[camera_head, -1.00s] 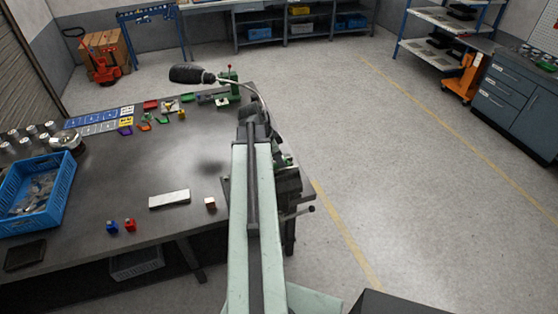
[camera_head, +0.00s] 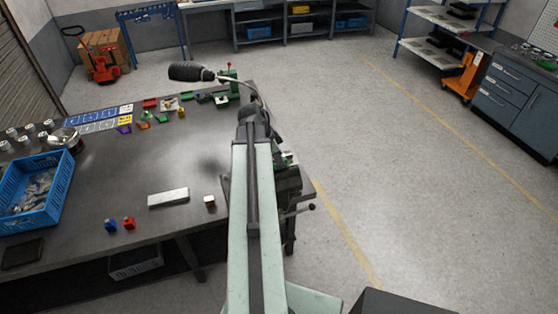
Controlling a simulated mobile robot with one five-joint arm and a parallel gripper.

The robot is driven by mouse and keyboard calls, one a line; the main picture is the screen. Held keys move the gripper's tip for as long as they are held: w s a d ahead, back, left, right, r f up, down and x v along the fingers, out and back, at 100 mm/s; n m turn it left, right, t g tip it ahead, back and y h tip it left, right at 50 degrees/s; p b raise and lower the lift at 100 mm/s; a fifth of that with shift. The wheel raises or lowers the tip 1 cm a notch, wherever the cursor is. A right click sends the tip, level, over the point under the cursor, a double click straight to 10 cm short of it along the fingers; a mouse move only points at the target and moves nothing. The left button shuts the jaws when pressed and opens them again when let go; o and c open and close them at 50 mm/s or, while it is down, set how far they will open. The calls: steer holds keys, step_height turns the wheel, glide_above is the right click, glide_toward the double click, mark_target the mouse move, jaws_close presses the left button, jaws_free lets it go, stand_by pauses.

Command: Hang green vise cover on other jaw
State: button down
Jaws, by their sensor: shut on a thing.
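The dark vise (camera_head: 288,186) stands at the right edge of the workbench, partly hidden behind my pale green arm. A small green and white patch (camera_head: 287,158) shows at the top of the vise, just right of the arm; it looks like part of the green vise cover. Which jaw it is on or over cannot be told. My gripper's dark wrist (camera_head: 256,122) shows at the far end of the arm, above the vise area. The fingers are mostly hidden by the arm and wrist, shut on the cover.
The workbench (camera_head: 125,180) holds a blue crate (camera_head: 60,190) at left, a pale block (camera_head: 168,198), and small red and blue pieces. A black-headed lamp (camera_head: 192,72) and a green machine (camera_head: 230,88) stand at the back. The floor to the right is clear.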

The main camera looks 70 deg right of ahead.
steer(key=shift+f+b, duration=0.65)
steer(key=shift+b, duration=0.05)
stand_by(1.0)
steer(key=c, duration=1.1)
jaws_free()
step_height(320, 180, up, 8)
steer(key=p, duration=0.8)
steer(key=shift+r, duration=0.1)
